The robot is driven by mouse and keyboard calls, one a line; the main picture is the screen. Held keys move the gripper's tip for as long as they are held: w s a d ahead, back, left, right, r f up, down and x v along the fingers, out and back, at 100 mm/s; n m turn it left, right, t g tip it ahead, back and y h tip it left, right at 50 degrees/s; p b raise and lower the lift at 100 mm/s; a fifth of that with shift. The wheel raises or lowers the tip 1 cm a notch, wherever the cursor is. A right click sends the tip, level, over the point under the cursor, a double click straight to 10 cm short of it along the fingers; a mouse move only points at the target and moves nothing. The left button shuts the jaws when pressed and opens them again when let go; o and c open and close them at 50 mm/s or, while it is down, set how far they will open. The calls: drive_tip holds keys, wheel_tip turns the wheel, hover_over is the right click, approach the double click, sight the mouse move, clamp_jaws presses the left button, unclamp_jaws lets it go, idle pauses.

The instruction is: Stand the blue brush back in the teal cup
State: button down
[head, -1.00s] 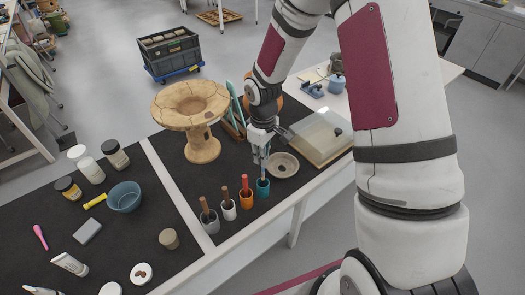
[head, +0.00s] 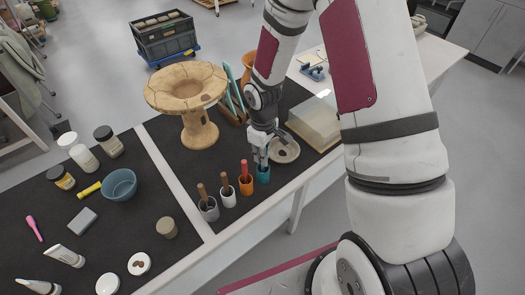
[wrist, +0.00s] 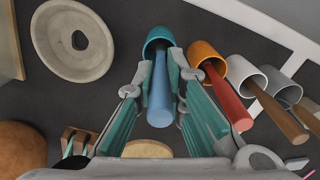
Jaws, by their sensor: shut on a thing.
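The teal cup (head: 263,175) stands on the dark mat at the right end of a row of cups near the table's front edge. In the wrist view the teal cup (wrist: 160,38) shows at the top, with the blue brush (wrist: 159,95) reaching into its mouth. My gripper (wrist: 163,68) is shut on the blue brush's handle, right above the cup; in the head view my gripper (head: 261,162) hides most of the brush. The brush looks about upright. Its lower end is hidden inside the cup, so I cannot tell whether it touches the bottom.
Beside the teal cup stand an orange cup (head: 246,187) with a red-handled tool, then a white cup (head: 228,197) and a grey cup (head: 209,210) with brown-handled tools. A grey dish (head: 287,150) lies just behind. A large clay stand (head: 199,131) rises farther back.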

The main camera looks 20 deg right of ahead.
drive_tip(key=shift+f, duration=0.25)
drive_tip(key=c, duration=1.6)
unclamp_jaws()
drive_tip(key=shift+o, duration=0.2)
drive_tip(key=shift+r, duration=0.1)
wheel_tip(320, 180, up, 12)
drive_tip(key=shift+f, duration=0.1)
